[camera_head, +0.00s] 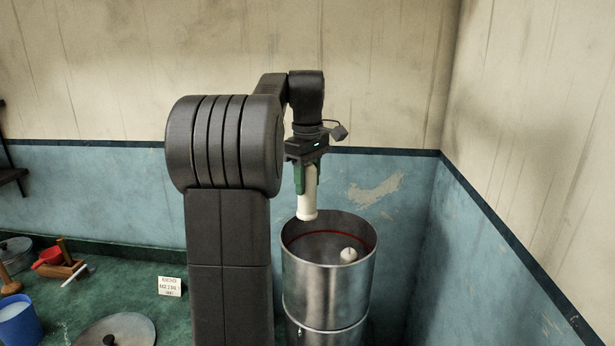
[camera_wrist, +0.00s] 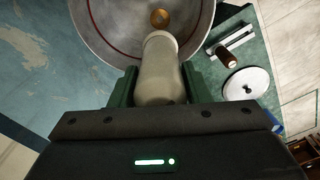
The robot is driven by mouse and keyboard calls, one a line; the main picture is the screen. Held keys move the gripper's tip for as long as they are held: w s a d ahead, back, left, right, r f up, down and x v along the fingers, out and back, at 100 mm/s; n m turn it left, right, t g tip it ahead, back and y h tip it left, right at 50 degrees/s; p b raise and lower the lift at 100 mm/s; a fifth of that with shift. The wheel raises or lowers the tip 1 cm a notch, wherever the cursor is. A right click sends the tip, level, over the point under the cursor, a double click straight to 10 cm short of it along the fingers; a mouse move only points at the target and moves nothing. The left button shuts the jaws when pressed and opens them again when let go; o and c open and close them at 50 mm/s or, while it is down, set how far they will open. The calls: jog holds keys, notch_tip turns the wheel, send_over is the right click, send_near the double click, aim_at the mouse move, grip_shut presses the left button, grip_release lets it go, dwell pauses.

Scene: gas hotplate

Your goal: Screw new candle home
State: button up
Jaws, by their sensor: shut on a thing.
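A white cylindrical candle (camera_head: 307,207) hangs upright in my gripper (camera_head: 306,186). The green fingers are shut on its upper part, and it also shows in the wrist view (camera_wrist: 160,72) between both fingers. Its lower end is near the far left rim of an open steel vessel (camera_head: 325,290); I cannot tell whether it dips below that rim. A pale domed piece (camera_head: 347,255) shows inside the vessel to the right. In the wrist view, a round orange-brown piece (camera_wrist: 159,18) shows inside the vessel (camera_wrist: 103,40) beyond the candle. The candle's seat is not clearly visible.
The vessel stands near the wall corner. On the green counter to the left are a flat lid (camera_head: 115,332), a small card (camera_head: 169,286), a blue cup (camera_head: 18,322) and a wooden holder with a red item (camera_head: 50,257). Several of these crowd the far left.

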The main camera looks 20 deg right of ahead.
notch_tip(320, 180, down, 22)
jog(key=b, duration=1)
jog(key=shift+b, duration=0.35)
dwell(1.6)
jog(key=shift+f, duration=0.8)
dwell(0.7)
jog(key=shift+m+p, duration=0.85)
jog(key=shift+m, duration=1.75)
